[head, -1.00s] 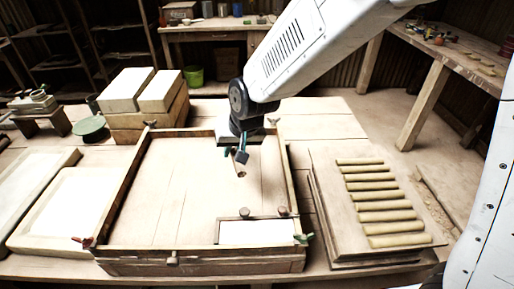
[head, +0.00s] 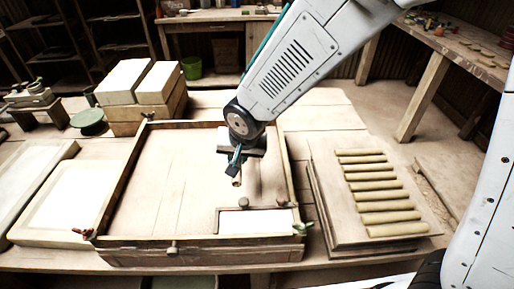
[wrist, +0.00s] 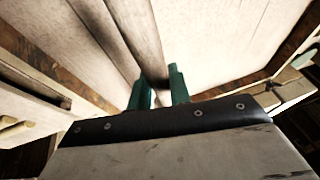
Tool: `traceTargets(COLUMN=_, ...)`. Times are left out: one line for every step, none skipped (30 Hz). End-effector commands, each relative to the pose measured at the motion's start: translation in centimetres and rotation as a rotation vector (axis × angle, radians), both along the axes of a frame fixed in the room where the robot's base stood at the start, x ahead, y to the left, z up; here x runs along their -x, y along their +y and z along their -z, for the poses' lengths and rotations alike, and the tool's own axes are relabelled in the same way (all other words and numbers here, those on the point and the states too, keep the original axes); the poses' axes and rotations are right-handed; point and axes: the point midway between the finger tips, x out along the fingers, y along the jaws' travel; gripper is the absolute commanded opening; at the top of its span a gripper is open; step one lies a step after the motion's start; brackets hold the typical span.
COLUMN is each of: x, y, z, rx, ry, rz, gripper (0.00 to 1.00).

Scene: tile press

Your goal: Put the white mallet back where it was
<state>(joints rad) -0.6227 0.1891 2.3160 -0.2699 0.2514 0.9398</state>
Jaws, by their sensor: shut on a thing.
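My gripper (head: 235,168) hangs over the wooden frame-walled tray (head: 170,250) on the table, right of the tray's middle. In the wrist view its teal fingers (wrist: 160,92) are shut on a brown wooden rod (wrist: 143,40), which I take as the handle of the white mallet. The rod's end also shows below the fingers in the head view (head: 237,181). It appears to be above the tray floor. No white mallet head can be made out in either view.
A white slab (head: 255,221) lies in the tray's front right corner, beside small knobs. A board with several rollers (head: 383,195) is at right. Stacked white-topped blocks (head: 157,82) stand behind left, next to a green disc (head: 88,116). White-topped boards (head: 66,199) lie left.

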Motion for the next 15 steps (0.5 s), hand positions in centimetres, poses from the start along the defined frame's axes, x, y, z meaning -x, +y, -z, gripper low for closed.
traceTargets(x=-1.2, y=-1.1, z=0.1, rx=-0.002, ry=0.0, rz=0.009, gripper=0.0)
traceTargets(x=-1.9, y=-1.6, z=0.2, rx=-0.002, ry=-0.001, rz=0.009, gripper=0.0)
traceTargets(x=-2.7, y=-2.2, z=0.3, rx=-0.002, ry=-0.001, rz=0.01, gripper=0.0)
traceTargets(x=-3.2, y=-2.7, z=0.4, rx=-0.002, ry=-0.001, rz=0.008, gripper=0.0)
traceTargets(x=-3.7, y=-3.1, z=0.4, rx=-0.001, ry=-0.001, rz=0.008, gripper=0.0)
traceTargets(x=-4.3, y=-3.6, z=0.5, rx=-0.001, ry=-0.001, rz=0.007, gripper=0.0)
traceTargets(x=-4.7, y=-3.9, z=0.5, rx=-0.002, ry=-0.001, rz=0.007, gripper=0.0)
traceTargets(x=-5.1, y=-4.2, z=0.5, rx=-0.002, ry=-0.002, rz=0.006, gripper=0.0)
traceTargets(x=-5.5, y=-4.5, z=0.6, rx=-0.001, ry=-0.001, rz=0.004, gripper=0.0)
traceTargets(x=-5.7, y=-4.7, z=0.6, rx=-0.001, ry=-0.001, rz=0.003, gripper=0.0)
traceTargets(x=-5.8, y=-4.8, z=0.7, rx=-0.001, ry=0.0, rz=0.003, gripper=0.0)
traceTargets(x=-6.0, y=-4.9, z=0.7, rx=0.0, ry=-0.001, rz=0.0, gripper=0.0)
traceTargets(x=-6.1, y=-5.0, z=0.7, rx=0.0, ry=-0.001, rz=0.0, gripper=0.0)
traceTargets(x=-6.2, y=-5.1, z=0.7, rx=-0.001, ry=-0.001, rz=0.001, gripper=0.0)
traceTargets(x=-6.4, y=-5.3, z=0.7, rx=-0.001, ry=-0.001, rz=0.001, gripper=0.0)
